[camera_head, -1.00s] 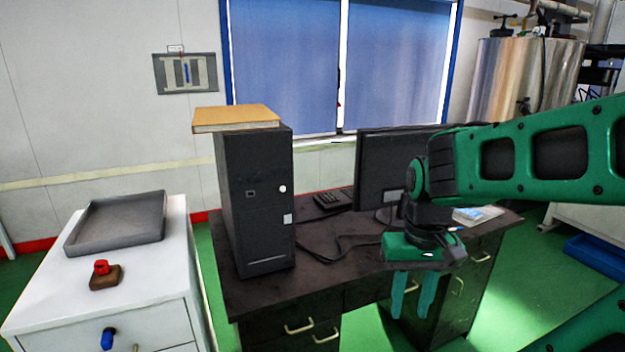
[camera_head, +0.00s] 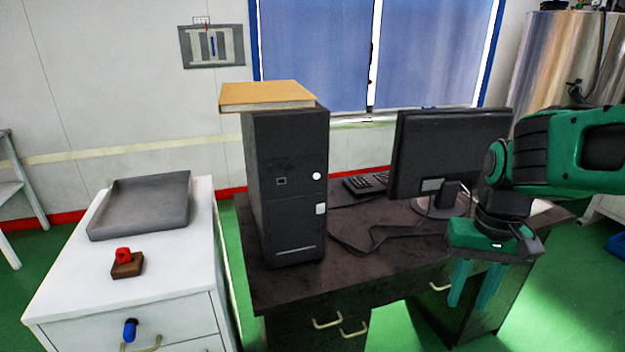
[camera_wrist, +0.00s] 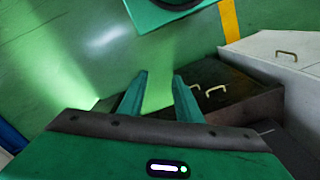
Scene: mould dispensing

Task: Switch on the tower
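The black computer tower (camera_head: 286,190) stands upright on the dark desk (camera_head: 300,290), left of the monitor. Its front shows a round white button (camera_head: 316,176), a squarish white one (camera_head: 320,209) below it and a small dark square port. My gripper (camera_head: 474,290) hangs in front of the desk's right part, fingers down, well right of the tower and not touching it. In the wrist view my gripper's fingers (camera_wrist: 160,85) are apart with nothing between them; the tower is not clearly visible there.
A yellow-covered book (camera_head: 266,95) lies on the tower. A monitor (camera_head: 445,155) and keyboard (camera_head: 366,184) stand to its right, with a cable across the desk. A white cabinet (camera_head: 170,270) at left bears a grey tray (camera_head: 140,208) and a red knob on a brown block (camera_head: 127,263).

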